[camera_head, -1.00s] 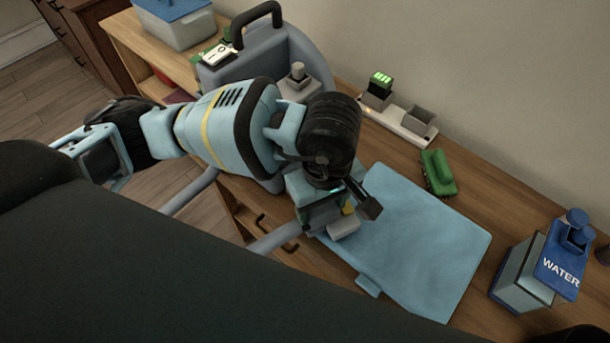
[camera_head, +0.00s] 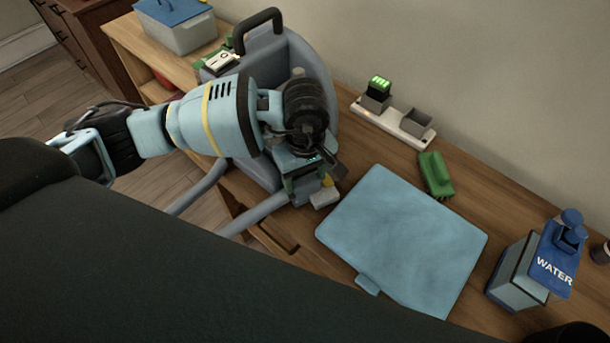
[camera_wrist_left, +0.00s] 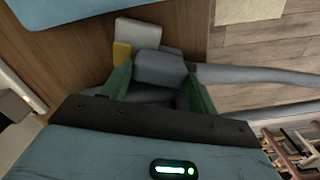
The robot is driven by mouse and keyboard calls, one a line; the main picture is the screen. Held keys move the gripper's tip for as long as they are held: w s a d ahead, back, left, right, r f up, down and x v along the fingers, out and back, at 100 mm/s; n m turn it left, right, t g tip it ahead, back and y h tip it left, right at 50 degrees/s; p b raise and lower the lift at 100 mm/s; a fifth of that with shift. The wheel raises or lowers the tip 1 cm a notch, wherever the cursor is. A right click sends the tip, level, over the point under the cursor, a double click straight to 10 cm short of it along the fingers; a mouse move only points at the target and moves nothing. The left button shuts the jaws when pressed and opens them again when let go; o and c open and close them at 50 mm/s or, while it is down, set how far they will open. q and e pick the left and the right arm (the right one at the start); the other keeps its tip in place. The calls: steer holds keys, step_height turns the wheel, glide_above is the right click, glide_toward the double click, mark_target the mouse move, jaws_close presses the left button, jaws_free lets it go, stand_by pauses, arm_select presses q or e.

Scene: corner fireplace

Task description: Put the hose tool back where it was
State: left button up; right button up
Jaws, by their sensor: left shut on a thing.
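My left gripper (camera_head: 308,186) is shut on the hose tool (camera_head: 324,198), a light grey piece with a yellow part, and holds it near the grey machine. In the left wrist view the hose tool (camera_wrist_left: 160,68) sits between the green fingers of my left gripper (camera_wrist_left: 157,88). A grey hose (camera_wrist_left: 245,75) runs off to the right there. The grey machine (camera_head: 285,62) with a black handle stands on the wooden bench behind my left arm, which hides part of it. I cannot tell whether the tool touches the machine or bench. My right gripper is out of view.
A light blue mat (camera_head: 405,240) lies right of the gripper. A lidded grey box (camera_head: 178,30) is at the back left.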

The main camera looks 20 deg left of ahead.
arm_select(q)
steer(key=shift+f, duration=0.25)
steer(key=shift+f, duration=0.2)
steer(key=o, duration=0.9)
steer(key=shift+o, duration=0.2)
steer(key=shift+r, duration=0.1)
step_height(320, 180, up, 12)
steer(key=shift+r, duration=0.1)
